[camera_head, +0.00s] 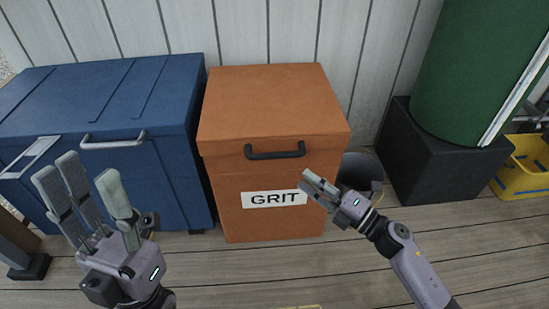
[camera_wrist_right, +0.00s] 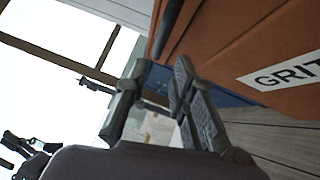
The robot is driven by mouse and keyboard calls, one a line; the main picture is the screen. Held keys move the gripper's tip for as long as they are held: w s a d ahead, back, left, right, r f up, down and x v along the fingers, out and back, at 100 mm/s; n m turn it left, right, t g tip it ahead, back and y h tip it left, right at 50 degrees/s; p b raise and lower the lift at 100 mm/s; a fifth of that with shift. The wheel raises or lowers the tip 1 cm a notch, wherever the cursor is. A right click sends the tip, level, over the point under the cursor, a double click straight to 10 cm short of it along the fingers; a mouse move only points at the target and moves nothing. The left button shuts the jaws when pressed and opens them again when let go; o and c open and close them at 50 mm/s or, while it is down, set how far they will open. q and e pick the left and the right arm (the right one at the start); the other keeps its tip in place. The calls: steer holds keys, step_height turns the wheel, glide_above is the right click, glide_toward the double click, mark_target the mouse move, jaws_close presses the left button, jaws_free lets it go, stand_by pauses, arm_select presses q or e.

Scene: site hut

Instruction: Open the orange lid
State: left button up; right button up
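The orange grit box stands against the wall in the head view, with its orange lid (camera_head: 265,95) down and closed. A dark handle (camera_head: 275,153) sits on the lid's front edge, and a white GRIT label (camera_head: 274,199) is below it. My right gripper (camera_head: 308,182) is in front of the box, below and right of the handle, not on it. Its fingers are apart and empty; they also show in the right wrist view (camera_wrist_right: 158,72), with the orange box front (camera_wrist_right: 235,45) beside them. My left gripper (camera_head: 80,172) is open and empty, lower left, before the blue chest.
A blue chest (camera_head: 165,100) with a metal handle stands close left of the box. At right are a dark round object (camera_head: 362,172), a black block (camera_head: 440,165) under a green cylinder (camera_head: 470,70), and a yellow crate (camera_head: 525,185). Plank floor lies in front.

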mark_target(274, 153)
steer(key=b+x, duration=0.1)
steer(key=x, duration=1.1)
steer(key=shift+f+b, duration=0.1)
steer(key=shift+b, duration=0.2)
steer(key=shift+c, duration=0.2)
jaws_close()
